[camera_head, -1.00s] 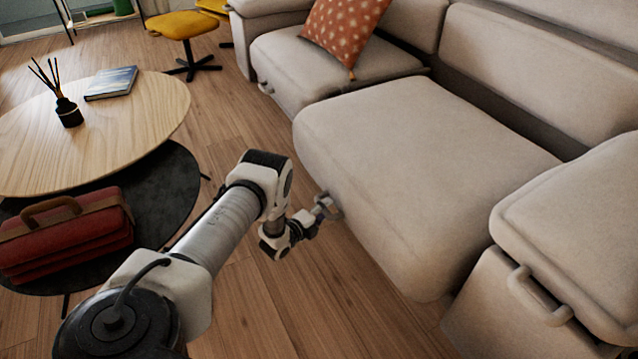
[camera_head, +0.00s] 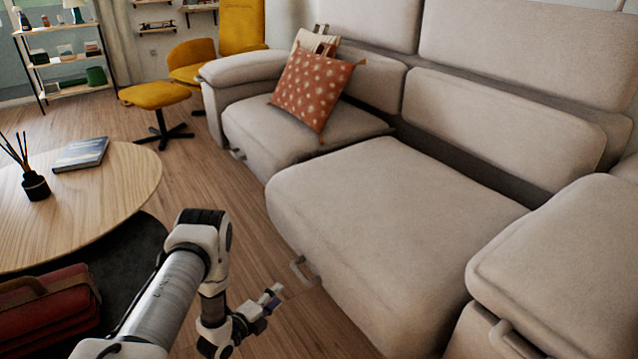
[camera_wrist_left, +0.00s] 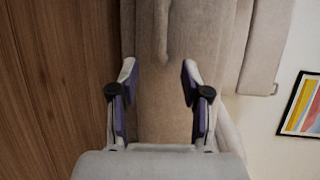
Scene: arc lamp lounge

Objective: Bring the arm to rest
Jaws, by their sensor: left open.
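My left arm comes in from the bottom left of the head view, bent at the elbow. Its left gripper (camera_head: 272,298) is low over the wood floor, in front of the sofa (camera_head: 400,200) and just short of a handle (camera_head: 300,270) on the sofa's front side. In the left wrist view the two fingers of the left gripper (camera_wrist_left: 160,85) stand apart with nothing between them. The beige sofa (camera_wrist_left: 165,110) shows beyond the fingers. My right gripper is not in view.
A round wooden table (camera_head: 100,205) stands at left with a book (camera_head: 81,154) and a reed diffuser (camera_head: 35,186). A red bag (camera_head: 45,315) is below it. A yellow footstool (camera_head: 155,95) is farther back. Bare floor (camera_head: 225,190) lies between table and sofa.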

